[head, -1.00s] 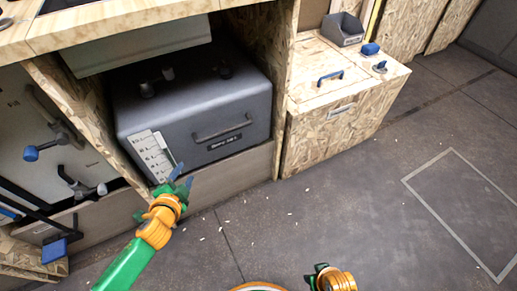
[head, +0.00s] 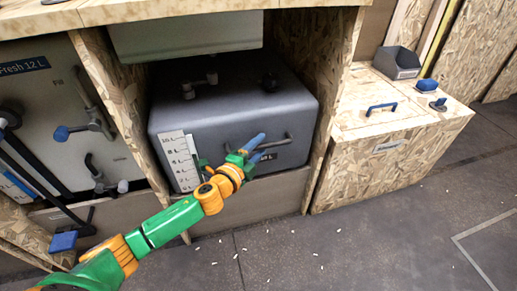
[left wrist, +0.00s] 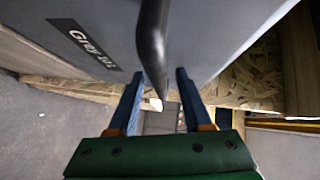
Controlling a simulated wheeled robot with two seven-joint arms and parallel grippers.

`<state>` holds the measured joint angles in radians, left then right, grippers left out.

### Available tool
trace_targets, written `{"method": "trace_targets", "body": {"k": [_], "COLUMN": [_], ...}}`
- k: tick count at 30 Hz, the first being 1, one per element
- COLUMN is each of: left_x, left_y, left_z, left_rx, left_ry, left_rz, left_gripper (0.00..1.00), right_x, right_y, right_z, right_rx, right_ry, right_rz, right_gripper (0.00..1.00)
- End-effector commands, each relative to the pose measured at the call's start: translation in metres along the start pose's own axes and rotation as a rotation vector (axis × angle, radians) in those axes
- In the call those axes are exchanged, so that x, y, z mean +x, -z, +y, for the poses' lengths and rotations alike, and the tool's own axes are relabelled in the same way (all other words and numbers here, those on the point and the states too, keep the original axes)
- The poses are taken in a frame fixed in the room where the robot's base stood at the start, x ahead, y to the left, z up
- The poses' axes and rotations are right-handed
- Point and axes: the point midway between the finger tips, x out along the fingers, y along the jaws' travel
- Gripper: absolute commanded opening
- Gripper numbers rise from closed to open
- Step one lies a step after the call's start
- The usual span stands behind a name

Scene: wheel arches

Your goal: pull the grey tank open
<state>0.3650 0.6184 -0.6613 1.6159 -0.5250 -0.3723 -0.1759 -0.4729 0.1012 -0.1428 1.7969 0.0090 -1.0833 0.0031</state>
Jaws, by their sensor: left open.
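The grey tank (head: 230,100) is a dark grey box in an open bay under the wooden counter, with a level scale (head: 180,160) on its front. Its dark bar handle (head: 278,144) is on the front face. My left gripper (head: 259,146) is in front of the tank at the handle and hides part of it and of the label. In the left wrist view the handle (left wrist: 152,45) reaches down between the blue fingers of my open left gripper (left wrist: 158,75); I cannot tell whether they touch it. My right gripper is not in view.
A wooden panel (head: 125,110) divides the bay from the fresh tank (head: 45,95) at the left. A wooden box (head: 390,150) with a blue handle stands at the right. A paler container (head: 185,35) hangs above the tank. The floor (head: 350,240) in front is clear except for small white bits.

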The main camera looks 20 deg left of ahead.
Motion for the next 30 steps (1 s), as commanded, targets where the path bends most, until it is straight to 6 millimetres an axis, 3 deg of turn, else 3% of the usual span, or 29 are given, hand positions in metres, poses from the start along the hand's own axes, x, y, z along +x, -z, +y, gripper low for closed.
{"method": "trace_targets", "body": {"k": [5,9,11,30], "left_x": [-0.0001,-0.0002,-0.0003,-0.0004], "left_y": [0.0001,0.0001,0.0001,0.0], "left_z": [0.0,0.0,0.0,0.0003], "left_rx": [0.0,-0.001,-0.001,-0.001], "left_ry": [0.0,0.0,0.0,-0.001], "left_rz": [0.0,0.0,0.0,0.0], "left_gripper": [0.5,0.12,0.0,0.0], "right_x": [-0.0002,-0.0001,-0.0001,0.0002], "right_y": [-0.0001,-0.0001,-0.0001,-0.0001], "right_z": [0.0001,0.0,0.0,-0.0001], "right_rx": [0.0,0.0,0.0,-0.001], "right_ry": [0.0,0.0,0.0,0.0], "right_rz": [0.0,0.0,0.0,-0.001], "right_gripper": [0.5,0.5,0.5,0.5]}}
